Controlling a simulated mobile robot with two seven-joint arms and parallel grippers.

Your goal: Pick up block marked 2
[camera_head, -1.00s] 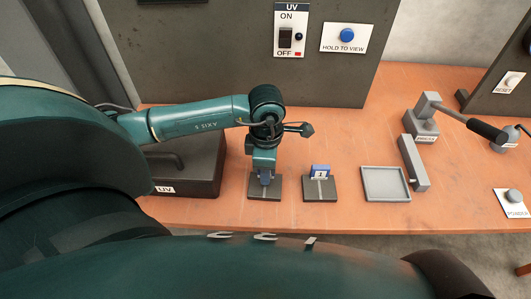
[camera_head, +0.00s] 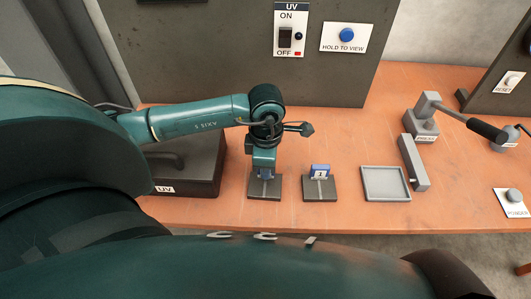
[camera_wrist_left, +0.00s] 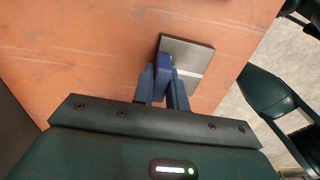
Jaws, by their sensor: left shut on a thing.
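My left gripper (camera_head: 264,174) points down over the left dark pad (camera_head: 256,193). In the left wrist view its fingers (camera_wrist_left: 164,88) are shut on a blue block (camera_wrist_left: 163,64), which is mostly hidden between them. The number on this block does not show. The pad with its pale stripe also shows in the wrist view (camera_wrist_left: 199,53), just below the block; I cannot tell whether block and pad touch. Another blue block (camera_head: 320,170), with a white label that seems to read 1, stands on the right dark pad (camera_head: 322,193). My right gripper is not in view.
A dark UV box (camera_head: 190,170) stands left of the pads. A grey tray (camera_head: 385,195) and a lever press (camera_head: 421,125) are to the right. The UV switch panel (camera_head: 291,30) and blue HOLD TO VIEW button (camera_head: 347,35) are behind. The table's front edge is close.

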